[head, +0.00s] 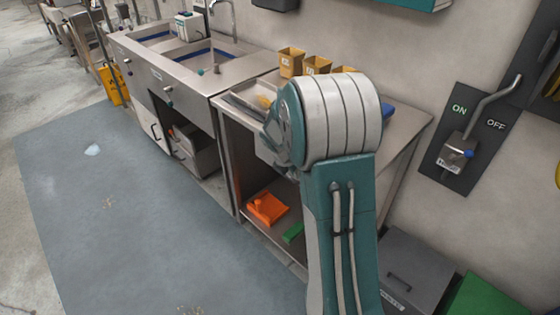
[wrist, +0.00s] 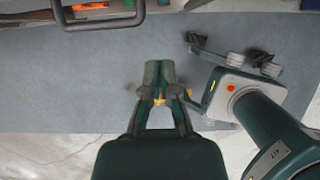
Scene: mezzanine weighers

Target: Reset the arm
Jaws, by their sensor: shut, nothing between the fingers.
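My gripper (wrist: 159,68) shows in the wrist view, its two fingers together with nothing between them. It hangs over the blue-grey floor mat (wrist: 60,80), clear of other things. In the head view my raised, folded arm stands right of the middle, in front of the steel bench, and hides part of it. The gripper's fingertips cannot be made out there.
A steel sink unit (head: 190,80) and a steel bench (head: 405,125) line the wall. Yellow bins (head: 291,62) stand on the bench; an orange item (head: 267,208) lies on its lower shelf. An ON/OFF lever panel (head: 462,140) is at right. The blue-grey mat (head: 120,220) is mostly clear.

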